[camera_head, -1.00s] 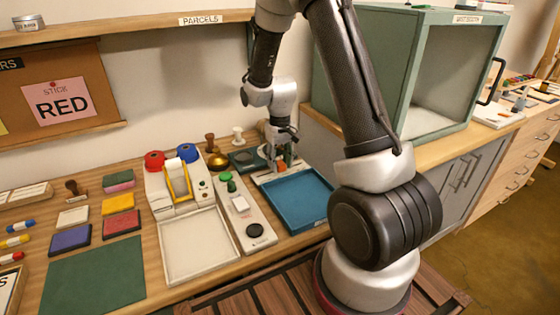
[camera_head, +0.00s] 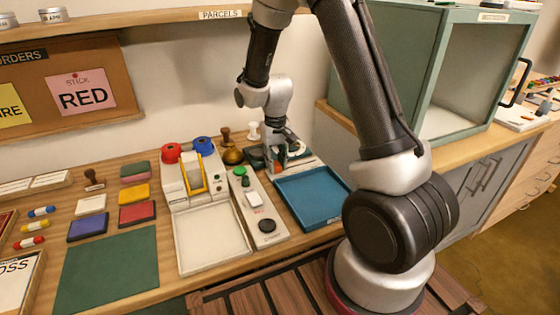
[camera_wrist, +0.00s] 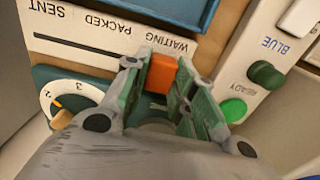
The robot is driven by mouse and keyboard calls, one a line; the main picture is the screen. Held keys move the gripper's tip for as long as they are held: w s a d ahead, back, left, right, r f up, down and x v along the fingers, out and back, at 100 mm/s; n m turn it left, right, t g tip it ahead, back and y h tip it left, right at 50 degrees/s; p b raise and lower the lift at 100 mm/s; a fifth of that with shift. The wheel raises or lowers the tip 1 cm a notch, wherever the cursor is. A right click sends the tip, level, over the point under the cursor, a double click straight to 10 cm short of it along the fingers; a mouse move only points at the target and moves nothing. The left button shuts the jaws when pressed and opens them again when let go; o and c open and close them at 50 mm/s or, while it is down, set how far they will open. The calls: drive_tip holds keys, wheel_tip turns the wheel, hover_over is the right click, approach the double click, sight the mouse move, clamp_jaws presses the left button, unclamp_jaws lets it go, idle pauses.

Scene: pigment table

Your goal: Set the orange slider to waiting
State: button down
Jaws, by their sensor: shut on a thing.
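The orange slider (camera_wrist: 163,72) sits between the fingertips of my gripper (camera_wrist: 160,85) in the wrist view, and the fingers are shut on it. It stands on a white label plate (camera_wrist: 105,32) at the end of the dark slot beside the word WAITING. PACKED and SENT lie further left along the slot, which is bare there. The words appear upside down. In the head view my gripper (camera_head: 284,160) reaches down to the panel behind the blue tray, and the slider (camera_head: 294,148) shows only as a small orange patch.
A dial (camera_wrist: 70,100) with numbers is left of the fingers. A green READY button (camera_wrist: 233,109) and a dark green knob (camera_wrist: 266,74) are close on the right. The blue tray (camera_head: 345,205) lies in front of the panel. A green cabinet (camera_head: 385,60) stands to the right.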

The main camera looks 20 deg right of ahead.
sight(280, 176)
drive_tip(key=c, duration=1.2)
unclamp_jaws()
drive_tip(key=shift+a, duration=0.2)
drive_tip(key=shift+o, duration=0.2)
wheel_tip(280, 176, up, 12)
drive_tip(key=s+d+r+t, duration=0.1)
drive_tip(key=s+d+r, duration=0.1)
drive_tip(key=s+r, duration=0.3)
drive_tip(key=s+d+r+t, duration=0.2)
drive_tip(key=s+r, duration=0.3)
drive_tip(key=s, duration=0.7)
drive_tip(key=s+d+r+t, duration=0.1)
drive_tip(key=s+d+r, duration=0.2)
drive_tip(key=s+r, duration=0.2)
drive_tip(key=s, duration=0.3)
drive_tip(key=shift+s+d, duration=0.2)
drive_tip(key=shift+s, duration=0.1)
